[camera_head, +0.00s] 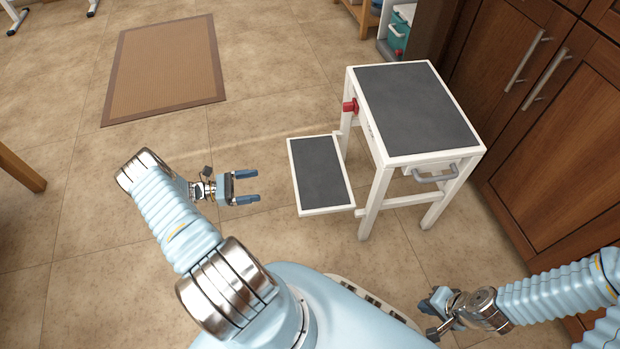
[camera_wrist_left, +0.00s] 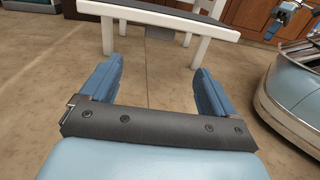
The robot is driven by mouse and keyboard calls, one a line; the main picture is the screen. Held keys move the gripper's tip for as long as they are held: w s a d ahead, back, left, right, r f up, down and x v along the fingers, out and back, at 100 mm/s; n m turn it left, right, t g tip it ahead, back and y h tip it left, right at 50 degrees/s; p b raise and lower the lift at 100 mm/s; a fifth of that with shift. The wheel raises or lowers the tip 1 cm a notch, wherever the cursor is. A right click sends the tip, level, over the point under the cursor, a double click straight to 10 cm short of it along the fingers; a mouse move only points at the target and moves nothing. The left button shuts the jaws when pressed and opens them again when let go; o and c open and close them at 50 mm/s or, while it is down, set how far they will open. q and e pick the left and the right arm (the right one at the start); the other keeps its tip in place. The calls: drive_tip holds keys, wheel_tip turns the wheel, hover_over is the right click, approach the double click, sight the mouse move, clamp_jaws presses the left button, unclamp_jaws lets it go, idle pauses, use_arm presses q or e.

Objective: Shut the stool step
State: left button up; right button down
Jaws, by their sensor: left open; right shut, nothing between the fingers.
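A white stool (camera_head: 415,108) with a dark grey top stands right of centre in the head view. Its lower step (camera_head: 321,174), white-edged with a grey pad, sticks out to the left of the stool. A red knob (camera_head: 350,106) is on the stool's left side. My left gripper (camera_head: 257,187) is open and empty, left of the step and apart from it, with its fingers pointing toward it. The left wrist view shows the open fingers (camera_wrist_left: 155,85) with the step's white edge (camera_wrist_left: 160,16) ahead. My right gripper (camera_head: 428,304) is shut and empty at the lower right.
Brown wooden cabinets (camera_head: 560,110) stand close to the stool's right side. A brown mat (camera_head: 167,66) lies on the tiled floor at the upper left. A grey handle (camera_head: 436,176) is on the stool's near side.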

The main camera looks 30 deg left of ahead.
sight(294, 180)
use_arm(q)
drive_tip(key=p+x, duration=0.1)
drive_tip(key=x, duration=1.3)
